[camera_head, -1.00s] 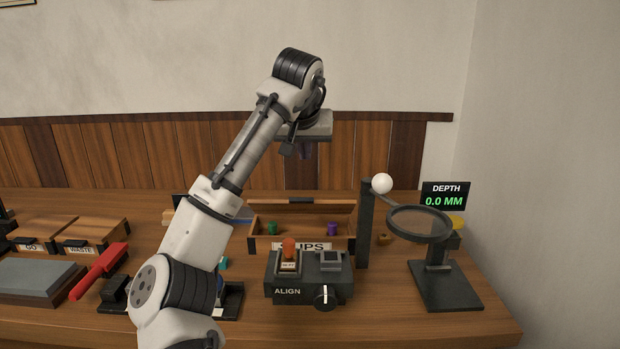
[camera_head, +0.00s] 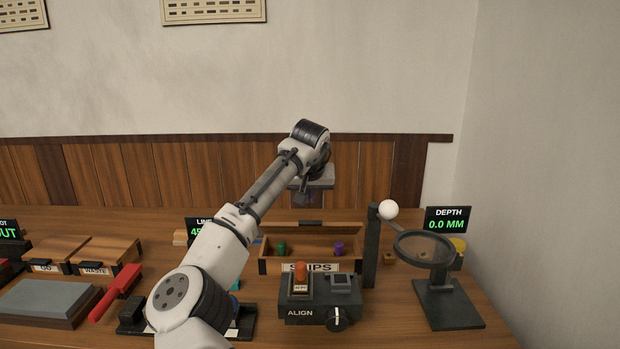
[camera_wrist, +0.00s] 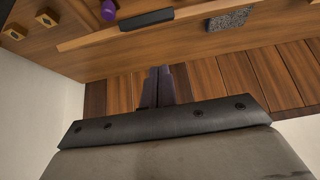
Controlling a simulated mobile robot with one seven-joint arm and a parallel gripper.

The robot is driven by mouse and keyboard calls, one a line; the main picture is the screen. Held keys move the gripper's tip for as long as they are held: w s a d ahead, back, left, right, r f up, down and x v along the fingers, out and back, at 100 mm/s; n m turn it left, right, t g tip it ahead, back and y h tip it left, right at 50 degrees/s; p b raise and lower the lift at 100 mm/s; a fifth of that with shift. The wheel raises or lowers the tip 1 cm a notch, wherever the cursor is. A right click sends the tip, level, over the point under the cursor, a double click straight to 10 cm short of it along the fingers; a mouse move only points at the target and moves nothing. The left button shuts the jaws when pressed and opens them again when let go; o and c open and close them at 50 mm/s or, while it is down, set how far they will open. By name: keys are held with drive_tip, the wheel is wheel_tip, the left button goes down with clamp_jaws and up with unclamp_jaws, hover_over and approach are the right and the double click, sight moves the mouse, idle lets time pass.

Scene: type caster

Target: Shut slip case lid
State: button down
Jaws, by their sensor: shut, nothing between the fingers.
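The slip case (camera_head: 312,267) is a wooden box labelled SLIPS at the middle of the bench. Its lid (camera_head: 340,229) stands open at the back, with a black handle (camera_head: 311,222) on its edge. A green piece (camera_head: 282,248) and a purple piece (camera_head: 338,248) show inside the case. My gripper (camera_head: 304,202) is shut and empty, above and behind the raised lid. In the wrist view my shut fingers (camera_wrist: 164,86) point toward the lid edge and its handle (camera_wrist: 147,19), apart from them in the picture.
In front of the case is the ALIGN device (camera_head: 320,301). To its right are a dark post (camera_head: 371,250) with a white ball (camera_head: 388,209) and a magnifier on a stand (camera_head: 447,303). Two wooden boxes (camera_head: 105,254) and a red-handled tool (camera_head: 117,290) lie left. The wall stands behind.

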sight(310, 221)
drive_tip(key=shift+s+f, duration=1.4)
drive_tip(key=shift+d+f, duration=0.1)
drive_tip(key=shift+f, duration=0.05)
